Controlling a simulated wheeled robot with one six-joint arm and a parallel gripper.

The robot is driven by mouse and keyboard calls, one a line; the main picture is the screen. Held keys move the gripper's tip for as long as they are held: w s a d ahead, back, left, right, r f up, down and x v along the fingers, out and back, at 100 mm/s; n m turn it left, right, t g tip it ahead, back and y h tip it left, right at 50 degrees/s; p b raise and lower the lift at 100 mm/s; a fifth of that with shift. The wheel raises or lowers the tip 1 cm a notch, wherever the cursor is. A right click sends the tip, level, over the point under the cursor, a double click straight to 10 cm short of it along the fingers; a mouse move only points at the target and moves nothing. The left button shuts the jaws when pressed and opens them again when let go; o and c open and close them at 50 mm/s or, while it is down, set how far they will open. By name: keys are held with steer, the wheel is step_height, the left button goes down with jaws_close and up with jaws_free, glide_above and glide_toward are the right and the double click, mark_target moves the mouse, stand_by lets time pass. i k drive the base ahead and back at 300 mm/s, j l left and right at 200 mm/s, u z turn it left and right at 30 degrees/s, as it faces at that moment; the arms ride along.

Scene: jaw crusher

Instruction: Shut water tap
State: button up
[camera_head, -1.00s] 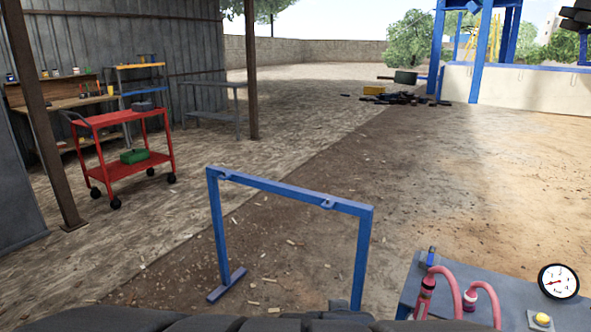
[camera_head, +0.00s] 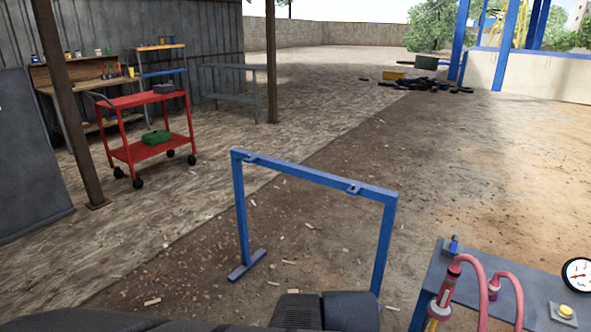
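A grey bench with a blue frame (camera_head: 522,299) stands at the lower right. On its back left corner is a small blue fitting (camera_head: 453,244), which may be the water tap; I cannot tell for sure, nor whether it is open or shut. A red fitting (camera_head: 446,290) with a pink hose (camera_head: 477,262) is in front of it. A white gauge (camera_head: 579,275) and a yellow button (camera_head: 566,311) are at the bench's right, the gauge cut by the picture edge. My gripper is not in view; dark parts, likely mine, fill the bottom edge.
A blue metal frame (camera_head: 316,174) stands on the ground left of the bench. A red trolley (camera_head: 146,148) with a green box (camera_head: 156,137) is at the left, near a brown post (camera_head: 75,110). The dirt ground between trolley and blue frame is clear apart from small scraps.

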mark_target(453, 246)
steer(key=z, duration=1.15)
steer(key=i+z, duration=0.15)
steer(key=i+j, duration=0.3)
steer(key=i, duration=0.15)
steer(key=i+j+u, duration=0.1)
steer(key=i+j, duration=0.2)
steer(key=i, duration=0.15)
